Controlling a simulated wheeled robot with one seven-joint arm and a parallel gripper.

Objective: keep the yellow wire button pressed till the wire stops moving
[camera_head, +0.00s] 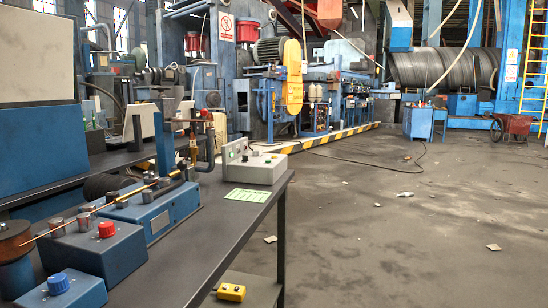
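A thin gold-coloured wire (100,207) runs from a copper-brown spool (14,238) at the left edge, over the blue machine on the bench, towards a brass fitting (180,168). Whether the wire is moving cannot be told from one frame. A small yellow box (231,292) with dark spots on its top, perhaps buttons, lies on the lower shelf at the bottom of the picture. I cannot tell whether it is the wire button or whether anything is pressed. My gripper is not in view.
The dark bench (225,225) fills the lower left. On it stand a grey control box (255,167), a green sheet (248,195), a blue box with a red knob (106,229) and a blue knob (57,284). Open floor with scraps lies to the right.

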